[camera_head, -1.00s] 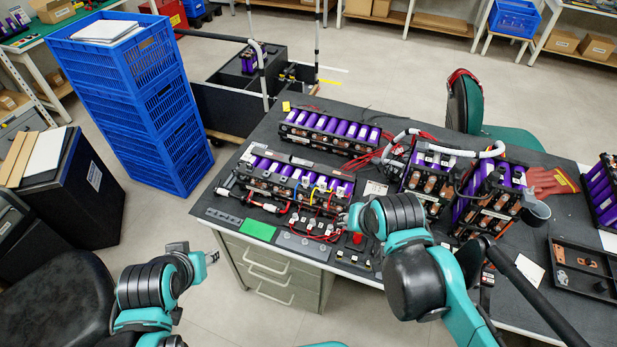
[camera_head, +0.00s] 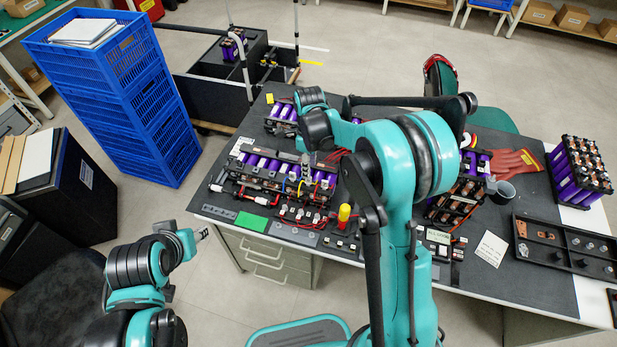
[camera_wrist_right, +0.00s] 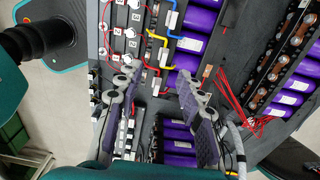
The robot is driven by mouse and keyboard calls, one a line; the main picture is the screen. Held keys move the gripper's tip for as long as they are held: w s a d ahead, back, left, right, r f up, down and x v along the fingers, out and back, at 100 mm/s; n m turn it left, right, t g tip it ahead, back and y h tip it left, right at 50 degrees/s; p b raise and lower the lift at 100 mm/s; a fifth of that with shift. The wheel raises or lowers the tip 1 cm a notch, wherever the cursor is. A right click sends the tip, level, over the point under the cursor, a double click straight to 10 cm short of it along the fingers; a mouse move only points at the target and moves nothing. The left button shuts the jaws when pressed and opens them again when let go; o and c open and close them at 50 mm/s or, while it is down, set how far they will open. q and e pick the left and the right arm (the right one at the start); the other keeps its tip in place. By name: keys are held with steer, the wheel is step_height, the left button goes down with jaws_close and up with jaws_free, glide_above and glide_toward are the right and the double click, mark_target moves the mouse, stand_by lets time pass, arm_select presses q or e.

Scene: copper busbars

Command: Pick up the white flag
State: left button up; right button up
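I cannot single out a white flag for certain. In the right wrist view, small white tags sit on the wires of the battery module: one on the blue wire (camera_wrist_right: 170,19), one on the yellow wire (camera_wrist_right: 163,57) and one on a red wire (camera_wrist_right: 155,84). The same battery module (camera_head: 270,172) lies on the dark table in the head view. My right gripper (camera_head: 307,182) is over its right part. In the wrist view the right gripper (camera_wrist_right: 158,78) has its fingers apart with nothing between them. My left gripper (camera_head: 202,234) looks open and empty, off the table's left front corner.
A yellow-and-red tool (camera_head: 344,215) stands near the table's front edge, right of a green plate (camera_head: 251,222). More purple cells (camera_head: 578,172), a red glove (camera_head: 515,160) and a black parts tray (camera_head: 570,247) are on the right. Blue crates (camera_head: 120,90) stand left of the table.

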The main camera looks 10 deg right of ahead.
mark_target(309, 181)
steer(key=f, duration=0.2)
steer(key=f+b, duration=0.1)
steer(key=f, duration=0.2)
steer(key=f+b, duration=0.1)
steer(key=f, duration=0.1)
steer(key=shift+w+f, duration=0.25)
steer(key=shift+w, duration=0.05)
steer(key=shift+r, duration=0.1)
steer(key=shift+c, duration=0.9)
steer(key=c, duration=0.6)
